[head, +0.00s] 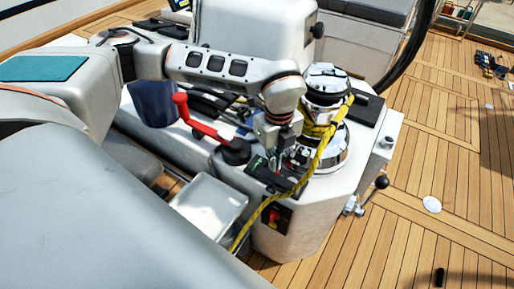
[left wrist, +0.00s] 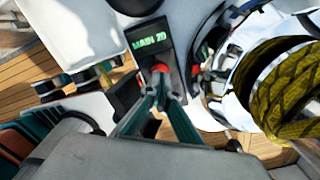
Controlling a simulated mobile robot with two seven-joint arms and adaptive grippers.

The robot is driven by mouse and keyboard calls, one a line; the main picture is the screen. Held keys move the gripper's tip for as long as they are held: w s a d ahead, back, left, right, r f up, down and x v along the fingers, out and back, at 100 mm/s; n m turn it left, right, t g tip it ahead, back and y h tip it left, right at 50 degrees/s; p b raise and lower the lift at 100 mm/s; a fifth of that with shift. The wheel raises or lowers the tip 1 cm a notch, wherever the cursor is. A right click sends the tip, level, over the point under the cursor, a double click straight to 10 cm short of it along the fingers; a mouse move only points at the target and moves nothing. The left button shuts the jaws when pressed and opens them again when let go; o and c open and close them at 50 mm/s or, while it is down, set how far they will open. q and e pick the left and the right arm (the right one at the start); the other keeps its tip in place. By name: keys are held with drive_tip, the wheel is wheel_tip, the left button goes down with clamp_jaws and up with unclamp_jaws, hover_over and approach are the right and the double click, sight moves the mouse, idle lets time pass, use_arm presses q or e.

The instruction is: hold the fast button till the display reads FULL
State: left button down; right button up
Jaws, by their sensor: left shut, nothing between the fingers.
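The black control panel with a small green display (left wrist: 149,41) shows in the left wrist view, and the display reads what looks like "MAIN 20". A red button (left wrist: 160,68) sits below the display. My left gripper (left wrist: 165,88) is shut and empty, with its fingertips right at the red button; I cannot tell if they press it. In the head view my left gripper (head: 280,163) points down at the panel (head: 262,172) on the white console, beside the winch, and hides part of it. Which button is the fast one is not readable. My right gripper is not in view.
A chrome winch (head: 327,85) wrapped with yellow rope (head: 322,150) stands close to the right of the gripper; the rope runs down across the console. A red handle (head: 190,118) rises to the left. A silver tray (head: 210,205) is in front. Teak deck is open at right.

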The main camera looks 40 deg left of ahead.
use_arm(q)
drive_tip(key=shift+f, duration=0.75)
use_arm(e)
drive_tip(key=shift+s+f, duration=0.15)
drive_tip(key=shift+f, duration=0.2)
use_arm(q)
drive_tip(key=shift+f+b, duration=0.3)
drive_tip(key=shift+f, duration=0.05)
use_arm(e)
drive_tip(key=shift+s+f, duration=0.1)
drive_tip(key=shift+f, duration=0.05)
use_arm(q)
drive_tip(key=shift+f, duration=0.15)
idle(1.2)
wheel_tip(320, 180, up, 4)
drive_tip(key=p, duration=0.2)
drive_tip(key=shift+f+p, duration=0.2)
drive_tip(key=shift+p, duration=0.15)
wheel_tip(320, 180, up, 6)
drive_tip(key=p, duration=0.4)
drive_tip(key=shift+f, duration=0.2)
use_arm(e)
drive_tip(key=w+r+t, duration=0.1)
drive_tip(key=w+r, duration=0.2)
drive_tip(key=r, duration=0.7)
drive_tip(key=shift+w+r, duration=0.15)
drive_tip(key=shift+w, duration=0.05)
